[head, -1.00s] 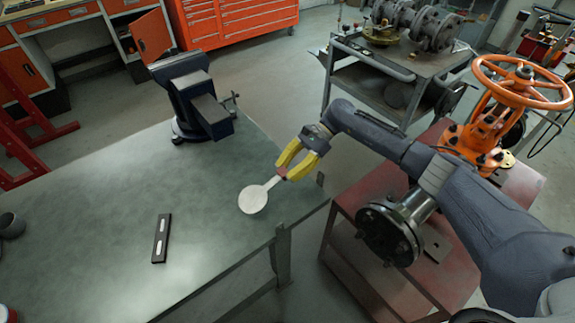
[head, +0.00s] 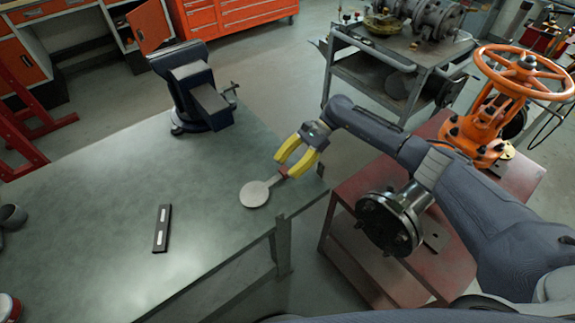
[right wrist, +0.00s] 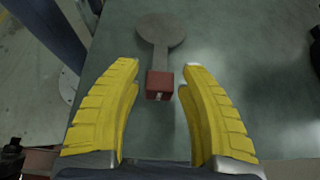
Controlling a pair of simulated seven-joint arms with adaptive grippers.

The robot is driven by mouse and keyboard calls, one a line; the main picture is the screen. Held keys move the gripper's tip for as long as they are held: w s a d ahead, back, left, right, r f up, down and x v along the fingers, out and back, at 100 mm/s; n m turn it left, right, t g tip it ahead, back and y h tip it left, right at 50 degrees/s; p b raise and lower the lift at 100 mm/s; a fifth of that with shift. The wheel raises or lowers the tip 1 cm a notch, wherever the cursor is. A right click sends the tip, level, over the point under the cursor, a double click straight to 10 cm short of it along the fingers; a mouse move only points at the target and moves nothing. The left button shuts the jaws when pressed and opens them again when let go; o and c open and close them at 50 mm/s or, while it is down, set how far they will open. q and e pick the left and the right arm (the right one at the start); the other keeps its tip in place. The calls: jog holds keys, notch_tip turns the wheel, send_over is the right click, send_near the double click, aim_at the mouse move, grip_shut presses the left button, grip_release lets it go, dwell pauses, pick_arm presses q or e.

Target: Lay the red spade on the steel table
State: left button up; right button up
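The red spade (head: 255,194) is a flat grey disc on a thin stem with a red block at its end. It lies flat on the steel table (head: 110,190) near the right edge, disc pointing left. My right gripper (head: 285,168) has its yellow fingers apart around the red end. In the right wrist view the red block of the spade (right wrist: 160,85) sits between the open fingertips (right wrist: 162,78), with a gap on both sides. My left gripper is not in view.
A blue vise (head: 205,95) stands at the table's far edge. A black bar with pale windows (head: 161,228) lies at the table's middle front. Right of the table, a red stand (head: 365,185) carries a flanged pipe and an orange handwheel valve (head: 520,75). The table between is clear.

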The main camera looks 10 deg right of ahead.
jog(key=shift+o, duration=0.9)
jog(key=v, duration=1.2)
jog(key=shift+w, duration=0.1)
